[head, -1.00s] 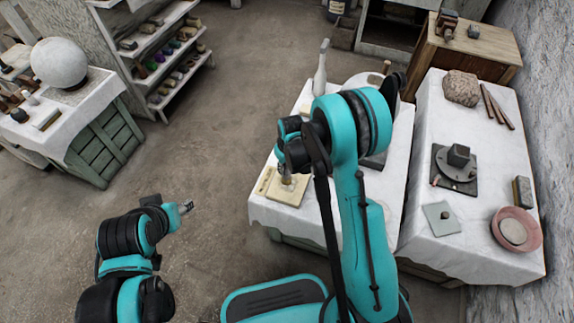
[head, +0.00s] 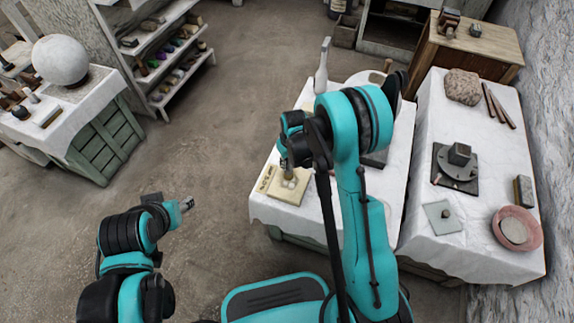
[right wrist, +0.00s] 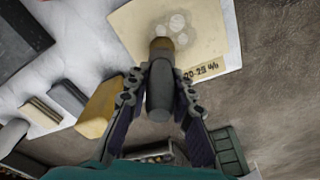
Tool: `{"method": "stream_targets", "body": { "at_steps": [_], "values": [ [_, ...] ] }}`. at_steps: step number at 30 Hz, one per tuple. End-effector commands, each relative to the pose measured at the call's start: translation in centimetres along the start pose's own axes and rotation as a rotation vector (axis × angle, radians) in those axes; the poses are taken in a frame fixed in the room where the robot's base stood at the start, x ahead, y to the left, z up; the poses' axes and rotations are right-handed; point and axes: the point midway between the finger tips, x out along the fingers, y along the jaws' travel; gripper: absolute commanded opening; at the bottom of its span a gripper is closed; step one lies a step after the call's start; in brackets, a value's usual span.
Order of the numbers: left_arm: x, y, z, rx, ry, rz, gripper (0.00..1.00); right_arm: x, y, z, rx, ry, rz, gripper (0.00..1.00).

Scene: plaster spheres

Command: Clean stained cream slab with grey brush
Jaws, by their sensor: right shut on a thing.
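The cream slab (head: 268,183) lies near the front left corner of the middle white-covered table. In the right wrist view the slab (right wrist: 135,30) shows several pale round spots in a greyish patch, and dark lettering along one edge. My right gripper (right wrist: 160,78) is shut on the grey brush (right wrist: 160,92), whose tan tip points at the slab beside the spots. In the head view my right gripper (head: 289,163) is over the slab's far part, partly hidden by its arm. I cannot tell whether the tip touches the slab. My left gripper (head: 187,204) is over the floor, its opening unclear.
A white bottle (head: 321,68) stands at the table's far left corner. Right of it, another table holds a turntable (head: 457,172), a pink bowl (head: 503,235) and a rough stone (head: 462,88). A yellowish block (right wrist: 101,106) lies near the slab.

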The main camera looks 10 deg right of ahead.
Motion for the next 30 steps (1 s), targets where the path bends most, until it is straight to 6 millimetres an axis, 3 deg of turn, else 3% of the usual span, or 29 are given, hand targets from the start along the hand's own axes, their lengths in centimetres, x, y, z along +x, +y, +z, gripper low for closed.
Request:
{"method": "stream_targets", "body": {
  "at_steps": [10,20,30],
  "values": [
    [0.0,0.0,0.0,0.000,0.000,0.000,0.47,0.1,0.4,-0.3,0.000,0.000,0.000,0.00],
    [-0.6,0.0,-0.4,0.000,0.000,0.000,0.47,-1.5,-0.8,0.4,-0.001,0.000,0.000,0.00],
    [-0.5,0.0,-0.3,0.000,0.000,0.000,0.47,-1.4,-0.7,0.6,0.000,0.000,0.000,0.00]
  ]
}}
